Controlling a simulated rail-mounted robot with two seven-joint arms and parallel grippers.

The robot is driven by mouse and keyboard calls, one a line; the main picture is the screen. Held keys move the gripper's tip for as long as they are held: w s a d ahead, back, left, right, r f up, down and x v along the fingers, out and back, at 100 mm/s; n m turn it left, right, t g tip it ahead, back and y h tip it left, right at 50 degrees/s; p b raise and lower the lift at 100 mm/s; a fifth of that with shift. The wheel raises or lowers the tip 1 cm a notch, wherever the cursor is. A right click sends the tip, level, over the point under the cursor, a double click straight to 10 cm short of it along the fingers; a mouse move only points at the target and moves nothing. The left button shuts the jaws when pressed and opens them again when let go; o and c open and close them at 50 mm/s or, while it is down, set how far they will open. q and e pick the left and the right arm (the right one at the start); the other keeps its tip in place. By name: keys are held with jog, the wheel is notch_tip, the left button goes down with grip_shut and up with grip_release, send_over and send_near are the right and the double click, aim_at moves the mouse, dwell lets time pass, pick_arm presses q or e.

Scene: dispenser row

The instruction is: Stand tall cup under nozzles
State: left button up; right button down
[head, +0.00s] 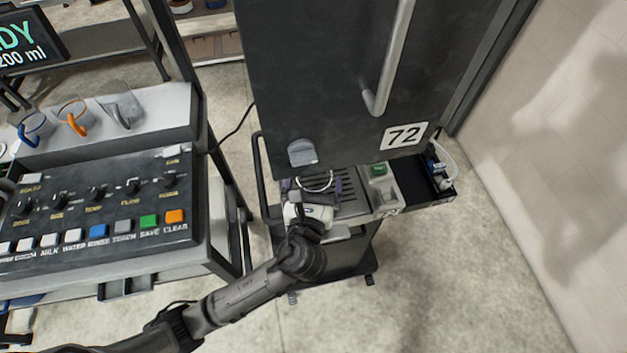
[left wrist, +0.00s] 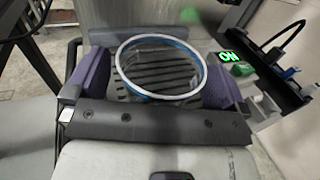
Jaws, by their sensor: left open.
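A clear round cup (left wrist: 160,70) with a blue rim stands between the purple finger pads of my left gripper (left wrist: 158,84) in the left wrist view. Small gaps seem to show between pads and cup. The cup's rim also shows in the head view (head: 316,181), at the front of the machine. My left gripper (head: 312,188) is open around the cup there. The cup appears to be over a dark slatted drip tray (head: 347,187); its base is hidden. A grey rounded part (head: 302,152) is on the machine front above it; nozzles cannot be made out. My right gripper is not in view.
The tall dark cabinet (head: 340,80) marked 72 rises behind the tray. A green button (head: 379,169) and a dark side bin (head: 428,190) are to its right. A button console (head: 100,205) stands at left. The floor at right is clear.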

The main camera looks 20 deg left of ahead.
pick_arm(q)
jog(key=shift+s, duration=0.1)
jog(key=p+v, duration=0.2)
jog(key=v, duration=1.1)
jog(key=shift+s, duration=0.3)
